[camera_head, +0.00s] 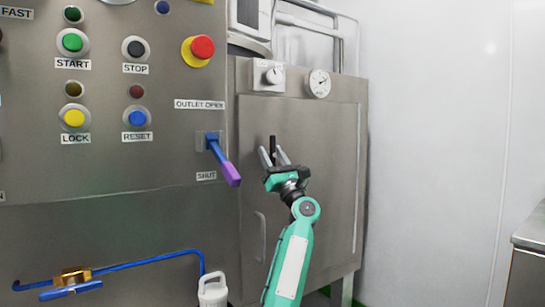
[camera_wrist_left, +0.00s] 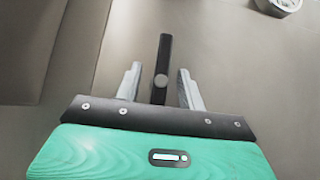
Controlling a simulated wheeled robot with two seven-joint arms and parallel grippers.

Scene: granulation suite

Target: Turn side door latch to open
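The side door latch (camera_head: 273,143) is a slim black handle standing upright on the grey metal side door (camera_head: 320,128). In the left wrist view the latch (camera_wrist_left: 165,50) shows a round grey pivot near its lower part. My left gripper (camera_head: 273,155) is open in front of the door, with one pale finger on each side of the latch. In the left wrist view gaps show between the latch and both fingers of the gripper (camera_wrist_left: 158,72). The lower end of the latch is close to the gripper's dark palm. My right gripper is not in view.
Left of the door is a control panel (camera_head: 105,165) with several buttons and a purple-ended blue outlet lever (camera_head: 225,165). A knob (camera_head: 273,76) and a gauge (camera_head: 319,83) sit above the latch. A white container (camera_head: 212,291) stands below. A bare wall is at right.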

